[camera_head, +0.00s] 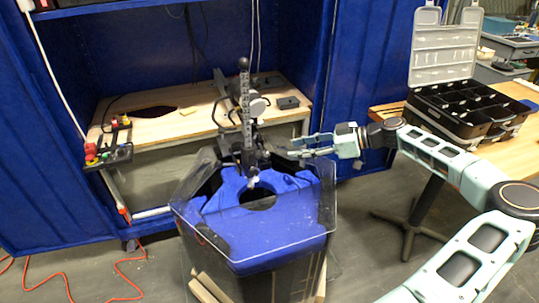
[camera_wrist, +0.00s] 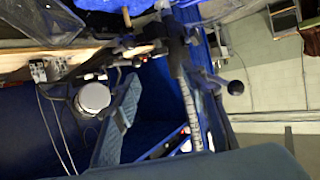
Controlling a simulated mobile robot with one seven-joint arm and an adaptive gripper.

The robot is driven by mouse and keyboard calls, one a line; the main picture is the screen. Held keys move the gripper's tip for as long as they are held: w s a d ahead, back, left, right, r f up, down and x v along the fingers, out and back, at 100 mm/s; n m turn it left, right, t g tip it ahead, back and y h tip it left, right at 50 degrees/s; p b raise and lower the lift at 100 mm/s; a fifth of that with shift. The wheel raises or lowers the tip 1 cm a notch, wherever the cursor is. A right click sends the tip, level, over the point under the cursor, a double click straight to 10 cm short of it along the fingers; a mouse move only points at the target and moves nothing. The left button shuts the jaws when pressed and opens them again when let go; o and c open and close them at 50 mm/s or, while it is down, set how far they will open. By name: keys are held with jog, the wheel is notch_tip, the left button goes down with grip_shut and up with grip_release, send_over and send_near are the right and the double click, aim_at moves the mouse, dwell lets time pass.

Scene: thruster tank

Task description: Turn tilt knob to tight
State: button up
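The thruster is mounted upright on the tank (camera_head: 258,222), with a marked grey shaft (camera_head: 246,115) and a black ball-ended handle (camera_head: 243,63) at the top. A dark clamp (camera_head: 252,160) sits low on the shaft; I cannot single out the tilt knob there. My gripper (camera_head: 288,147) is just right of the clamp, its fingers apart and nothing seen between them. In the wrist view, one ribbed finger pad (camera_wrist: 119,115) shows beside the shaft (camera_wrist: 190,112), and the ball end (camera_wrist: 235,87) is to the right. Contact with the clamp cannot be told.
A wooden bench (camera_head: 165,125) behind holds a control box (camera_head: 108,152) with a red button and a small black box (camera_head: 288,103). Clear panels rise around the tank top. An open black organiser case (camera_head: 470,112) lies on the right table. An orange cable (camera_head: 125,275) crosses the floor.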

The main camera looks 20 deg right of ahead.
aim_at(267, 154)
jog(key=x, duration=0.9)
jog(key=shift+s+f, duration=0.1)
jog(key=shift+c, duration=0.7)
grip_shut()
